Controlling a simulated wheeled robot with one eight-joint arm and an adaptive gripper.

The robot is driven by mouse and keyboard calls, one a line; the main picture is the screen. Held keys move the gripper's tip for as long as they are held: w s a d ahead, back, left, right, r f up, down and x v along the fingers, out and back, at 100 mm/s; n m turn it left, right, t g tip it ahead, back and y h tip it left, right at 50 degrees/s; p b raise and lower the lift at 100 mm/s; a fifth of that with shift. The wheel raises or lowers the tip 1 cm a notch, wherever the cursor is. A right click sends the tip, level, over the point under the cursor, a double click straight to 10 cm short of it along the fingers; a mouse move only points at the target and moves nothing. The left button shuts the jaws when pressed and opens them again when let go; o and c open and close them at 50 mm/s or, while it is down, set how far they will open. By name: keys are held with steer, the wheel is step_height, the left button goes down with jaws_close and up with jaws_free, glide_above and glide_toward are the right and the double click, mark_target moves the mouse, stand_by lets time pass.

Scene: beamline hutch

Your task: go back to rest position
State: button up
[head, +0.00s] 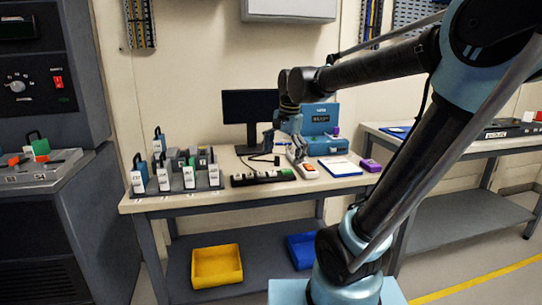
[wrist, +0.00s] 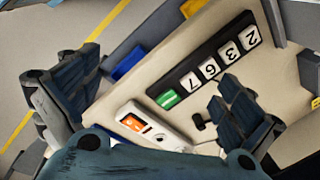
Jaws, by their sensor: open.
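My gripper (head: 284,146) is open and empty above the workbench (head: 240,200), in front of the black monitor (head: 247,106). Its two dark fingers stand wide apart in the wrist view (wrist: 160,80). A white handheld device with an orange screen (head: 308,169) lies below the gripper; it shows between the fingers in the wrist view (wrist: 150,126). Beside it lies a black strip with white numbered blocks and one green block (head: 263,177), also in the wrist view (wrist: 205,68). Neither finger clearly touches anything. My arm reaches in from the right.
A rack of labelled holders (head: 175,180) stands at the bench's left. A blue case (head: 322,142), a white sheet (head: 340,167) and a purple block (head: 371,165) are at right. Yellow (head: 217,266) and blue (head: 301,250) bins sit on the lower shelf. A dark cabinet (head: 50,220) stands left.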

steer(key=s+d+f+n+t+h, duration=0.1)
steer(key=s+d+f+n, duration=0.7)
steer(key=s+d+f, duration=0.7)
steer(key=shift+s+f, duration=0.4)
steer(key=shift+f, duration=0.45)
